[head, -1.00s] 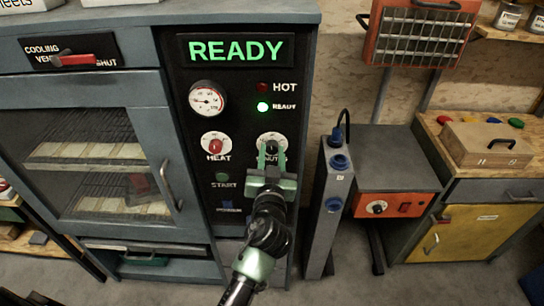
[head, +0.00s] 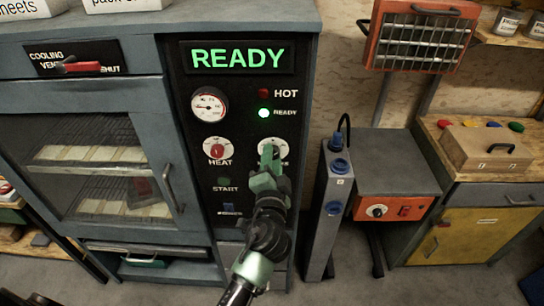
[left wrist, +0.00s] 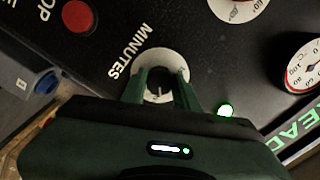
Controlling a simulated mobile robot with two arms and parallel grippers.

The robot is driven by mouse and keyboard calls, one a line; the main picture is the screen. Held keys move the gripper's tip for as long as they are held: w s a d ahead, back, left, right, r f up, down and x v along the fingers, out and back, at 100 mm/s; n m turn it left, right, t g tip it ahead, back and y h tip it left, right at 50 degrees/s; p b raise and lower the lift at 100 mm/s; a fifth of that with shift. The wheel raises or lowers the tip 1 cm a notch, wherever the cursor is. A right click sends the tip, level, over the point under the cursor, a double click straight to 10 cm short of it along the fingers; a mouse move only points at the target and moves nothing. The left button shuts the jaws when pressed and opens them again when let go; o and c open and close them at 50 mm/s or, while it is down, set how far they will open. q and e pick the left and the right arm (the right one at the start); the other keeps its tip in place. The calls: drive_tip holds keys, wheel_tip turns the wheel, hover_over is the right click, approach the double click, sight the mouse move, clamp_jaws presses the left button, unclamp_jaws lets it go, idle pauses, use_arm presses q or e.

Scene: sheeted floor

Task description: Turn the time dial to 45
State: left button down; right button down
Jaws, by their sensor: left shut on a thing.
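The time dial (head: 284,147) is a white round plate with a dark knob, on the black control panel right of the heat dial. In the left wrist view the dial (left wrist: 165,58) sits under the word MINUTES. My left gripper (head: 269,153) is shut on its knob, and its green fingers (left wrist: 158,90) stand on either side of it. The fingers and wrist hide most of the scale in the head view, so the dial's setting cannot be read. My right gripper is not in view.
In the left wrist view a red stop button (left wrist: 77,17) is near. A grey post (head: 326,210) stands to the right.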

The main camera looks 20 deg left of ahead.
use_arm(q)
drive_tip(key=shift+m+p, duration=0.3)
drive_tip(key=shift+m, duration=0.9)
drive_tip(key=c, duration=1.1)
unclamp_jaws()
drive_tip(key=shift+o, duration=0.2)
drive_tip(key=b+v, duration=0.2)
drive_tip(key=v, duration=0.5)
drive_tip(key=shift+s+b, duration=0.35)
drive_tip(key=shift+s, duration=0.05)
